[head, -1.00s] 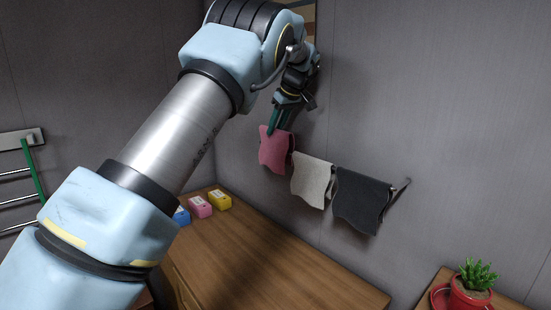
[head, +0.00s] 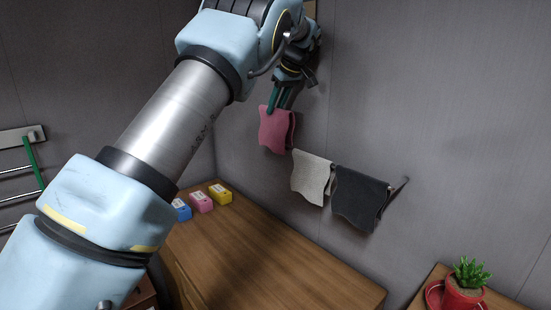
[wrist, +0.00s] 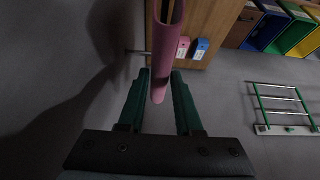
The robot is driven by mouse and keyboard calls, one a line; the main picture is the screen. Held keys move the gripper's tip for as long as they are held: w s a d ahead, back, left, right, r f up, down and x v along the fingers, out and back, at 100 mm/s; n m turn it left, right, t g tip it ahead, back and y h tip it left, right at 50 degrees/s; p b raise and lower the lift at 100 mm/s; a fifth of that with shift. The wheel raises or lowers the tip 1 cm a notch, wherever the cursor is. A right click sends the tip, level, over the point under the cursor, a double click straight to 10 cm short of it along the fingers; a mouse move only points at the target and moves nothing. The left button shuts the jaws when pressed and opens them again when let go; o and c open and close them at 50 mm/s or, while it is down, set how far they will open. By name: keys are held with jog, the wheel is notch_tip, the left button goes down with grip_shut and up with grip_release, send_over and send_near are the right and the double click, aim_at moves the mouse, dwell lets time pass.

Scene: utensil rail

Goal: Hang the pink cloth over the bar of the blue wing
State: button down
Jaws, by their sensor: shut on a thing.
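The pink cloth (head: 274,131) hangs folded from my gripper (head: 281,97) in the head view, close to the grey wall. In the wrist view my green fingers (wrist: 160,97) are shut on the pink cloth (wrist: 165,55), which hangs edge-on between them. The cloth is raised above the level of the neighbouring cloths, up and left of the white one. A wall rack with a green side and metal bars (head: 30,165) stands at the far left; it also shows in the wrist view (wrist: 283,103). I cannot make out a blue wing in either view.
A white cloth (head: 311,176) and a dark grey cloth (head: 358,197) hang side by side on the wall rail. Below, a wooden cabinet (head: 270,262) carries blue (head: 181,210), pink (head: 201,202) and yellow (head: 220,193) boxes. A potted plant (head: 467,287) stands lower right.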

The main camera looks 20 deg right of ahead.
jog(key=shift+r, duration=2.05)
jog(key=shift+s, duration=0.15)
